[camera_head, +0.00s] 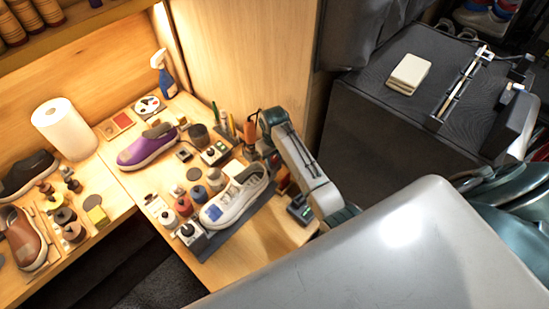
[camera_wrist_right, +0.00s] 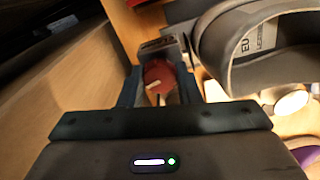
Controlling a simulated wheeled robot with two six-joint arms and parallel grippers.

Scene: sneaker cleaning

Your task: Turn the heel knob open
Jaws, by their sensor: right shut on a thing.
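A light grey sneaker (camera_head: 232,207) sits on a dark holder (camera_head: 203,243) on the wooden bench, its heel end toward my right arm. In the wrist view its grey collar (camera_wrist_right: 232,72) with a printed size label fills the upper right. The red heel knob (camera_wrist_right: 158,76) is between the two fingers of my right gripper (camera_wrist_right: 160,92), and the gripper is shut on it. In the head view my right gripper (camera_head: 268,158) is close by the heel, and the knob is hidden there. Whether the knob is turned cannot be told. My left gripper is not in view.
A purple shoe (camera_head: 147,147), a paper towel roll (camera_head: 66,130) and a spray bottle (camera_head: 165,76) stand farther left. Several small jars crowd the sneaker's left side. A wooden panel (camera_head: 243,60) rises behind. The bench front is clear.

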